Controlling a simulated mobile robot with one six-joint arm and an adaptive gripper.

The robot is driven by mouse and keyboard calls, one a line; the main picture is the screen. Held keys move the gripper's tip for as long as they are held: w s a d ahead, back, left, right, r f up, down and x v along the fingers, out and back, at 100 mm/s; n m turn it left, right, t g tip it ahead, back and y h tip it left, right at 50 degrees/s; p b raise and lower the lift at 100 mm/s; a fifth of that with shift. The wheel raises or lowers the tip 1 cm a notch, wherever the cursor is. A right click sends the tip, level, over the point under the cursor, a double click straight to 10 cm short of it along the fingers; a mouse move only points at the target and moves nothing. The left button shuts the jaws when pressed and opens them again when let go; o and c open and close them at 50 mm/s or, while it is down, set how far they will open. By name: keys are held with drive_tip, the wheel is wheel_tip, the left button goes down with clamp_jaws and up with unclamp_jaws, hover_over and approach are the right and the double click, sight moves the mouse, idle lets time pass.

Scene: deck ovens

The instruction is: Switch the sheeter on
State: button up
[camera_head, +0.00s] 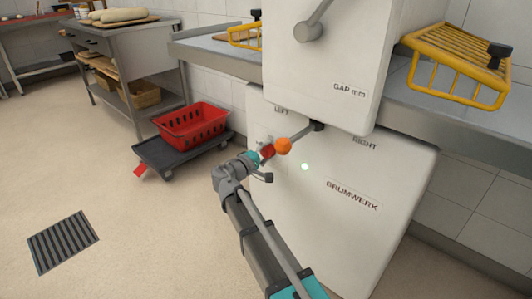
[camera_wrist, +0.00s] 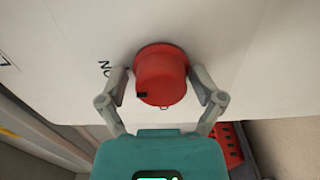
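The sheeter is a white machine (camera_head: 345,225) with a "BRUMWERK" label on its lower body. A red rotary knob (camera_wrist: 162,78) sticks out of its white panel, with a black mark on its left side in the wrist view. The knob also shows in the head view (camera_head: 267,151), partly hidden. Beside it in the wrist view is a label that reads "ON" upside down (camera_wrist: 104,68). My gripper (camera_wrist: 160,82) is at the knob, one finger on either side. The fingers look apart from the knob, with narrow gaps.
An orange ball (camera_head: 283,146) on a dark lever is close to my gripper. Yellow wire guards (camera_head: 460,70) flank the machine. A red crate (camera_head: 190,126) stands on a dark dolly (camera_head: 165,160) at the left. The floor at left is clear around a drain grate (camera_head: 63,242).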

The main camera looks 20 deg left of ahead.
drive_tip(key=shift+s, duration=0.3)
drive_tip(key=shift+s+a, duration=0.1)
drive_tip(key=shift+s, duration=0.1)
drive_tip(key=v, duration=1.1)
drive_tip(key=shift+s+a, duration=0.1)
drive_tip(key=shift+s, duration=0.05)
idle(0.5)
